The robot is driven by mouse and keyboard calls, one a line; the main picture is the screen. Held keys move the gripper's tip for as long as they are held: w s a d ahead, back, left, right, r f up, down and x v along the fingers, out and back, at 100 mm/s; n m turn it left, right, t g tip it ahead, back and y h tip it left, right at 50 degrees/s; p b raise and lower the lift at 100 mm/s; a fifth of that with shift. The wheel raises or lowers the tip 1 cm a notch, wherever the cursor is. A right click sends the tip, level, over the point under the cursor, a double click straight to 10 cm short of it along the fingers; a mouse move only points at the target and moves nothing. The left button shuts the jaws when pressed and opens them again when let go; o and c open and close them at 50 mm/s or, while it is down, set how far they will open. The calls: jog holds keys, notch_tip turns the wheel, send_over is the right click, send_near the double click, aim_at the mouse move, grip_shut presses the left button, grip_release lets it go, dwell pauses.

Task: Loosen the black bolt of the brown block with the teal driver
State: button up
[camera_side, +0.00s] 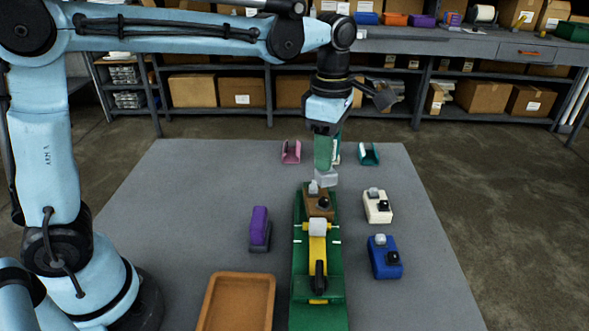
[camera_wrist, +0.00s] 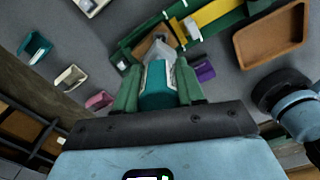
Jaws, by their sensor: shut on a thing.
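My gripper (camera_side: 326,150) is shut on the teal driver, which shows between the green fingers in the wrist view (camera_wrist: 157,85). The driver's pale grey lower end (camera_side: 326,177) points down, just above or behind the far end of the brown block (camera_side: 318,210); I cannot tell whether it touches. The brown block sits on the green fixture (camera_side: 334,262), beside a yellow clamp (camera_side: 318,250). On its top are the black bolt (camera_side: 324,203) and a grey bolt (camera_side: 313,187). In the wrist view the brown block (camera_wrist: 150,46) is partly hidden by the driver.
A white block (camera_side: 377,206) and a blue block (camera_side: 384,262) stand right of the fixture. A purple piece with a grey base (camera_side: 260,225) and an orange-brown tray (camera_side: 210,300) are left. Pink (camera_side: 291,155) and teal (camera_side: 368,155) holders stand behind.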

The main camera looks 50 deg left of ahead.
aim_at(326, 174)
jog(key=m, duration=0.5)
jog(key=shift+r, duration=0.3)
jog(key=m, duration=0.6)
jog(key=shift+r, duration=0.3)
jog(key=shift+m, duration=0.3)
jog(key=shift+f, duration=2.5)
jog(key=shift+f, duration=0.95)
jog(key=shift+n, duration=1.7)
